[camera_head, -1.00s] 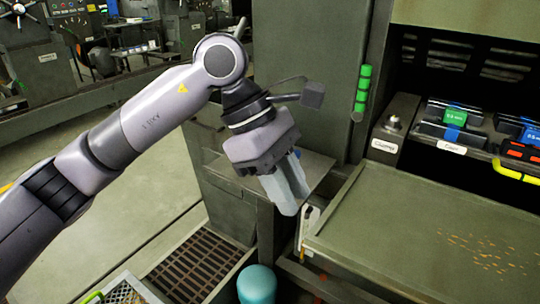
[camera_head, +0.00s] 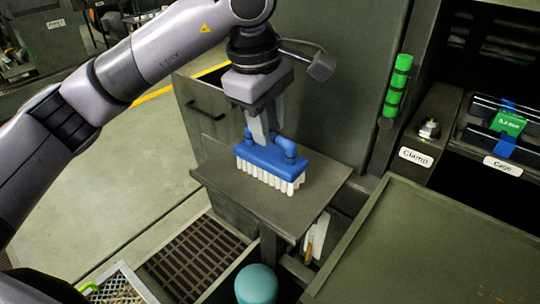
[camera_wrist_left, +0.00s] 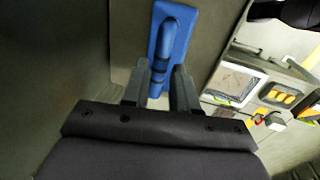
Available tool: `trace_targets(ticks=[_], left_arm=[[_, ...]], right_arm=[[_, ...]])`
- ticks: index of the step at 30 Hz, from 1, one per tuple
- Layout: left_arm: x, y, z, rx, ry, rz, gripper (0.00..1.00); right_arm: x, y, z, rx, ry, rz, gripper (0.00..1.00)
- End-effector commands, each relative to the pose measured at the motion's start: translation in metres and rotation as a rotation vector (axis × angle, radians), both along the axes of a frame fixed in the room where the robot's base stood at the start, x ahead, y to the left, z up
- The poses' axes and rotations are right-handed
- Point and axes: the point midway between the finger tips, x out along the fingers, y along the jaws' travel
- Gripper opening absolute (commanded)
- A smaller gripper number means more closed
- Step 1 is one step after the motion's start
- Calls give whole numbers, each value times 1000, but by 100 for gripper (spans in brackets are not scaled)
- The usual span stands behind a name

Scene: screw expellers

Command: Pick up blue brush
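The blue brush (camera_head: 275,163) stands upright on a small metal side table, white bristles down, its raised blue handle on top. My left gripper (camera_head: 264,138) is directly above it, fingers pointing down at the handle and partly covering it. In the left wrist view, the brush (camera_wrist_left: 178,45) lies ahead, and the handle runs between the two fingers of the left gripper (camera_wrist_left: 160,78). The fingers look open, one on each side of the handle; contact cannot be made out. My right gripper is not in view.
The side table (camera_head: 225,183) has bare room around the brush. A large flat metal tray (camera_head: 430,240) is at right, beside a clamp block (camera_head: 428,130) and green cylinders (camera_head: 397,85). A tall cabinet wall rises behind the brush. A floor grate (camera_head: 195,255) and teal cylinder (camera_head: 256,284) are below.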

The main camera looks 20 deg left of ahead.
Motion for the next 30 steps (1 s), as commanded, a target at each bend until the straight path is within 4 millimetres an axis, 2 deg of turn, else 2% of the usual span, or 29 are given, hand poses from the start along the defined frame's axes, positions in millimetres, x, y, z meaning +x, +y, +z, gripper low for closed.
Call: trace_targets(ticks=[3,6,14,17,30], left_arm=[[2,-2,-17,-1,3,0,28],[4,-2,-26,-1,1,0,28],[5,-3,-29,-1,-1,0,28],[5,-3,-29,-1,-1,0,0],[5,-3,-23,-2,-3,0,0]], right_arm=[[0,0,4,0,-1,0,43],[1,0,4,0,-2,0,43],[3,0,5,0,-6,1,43],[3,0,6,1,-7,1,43],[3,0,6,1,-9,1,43]])
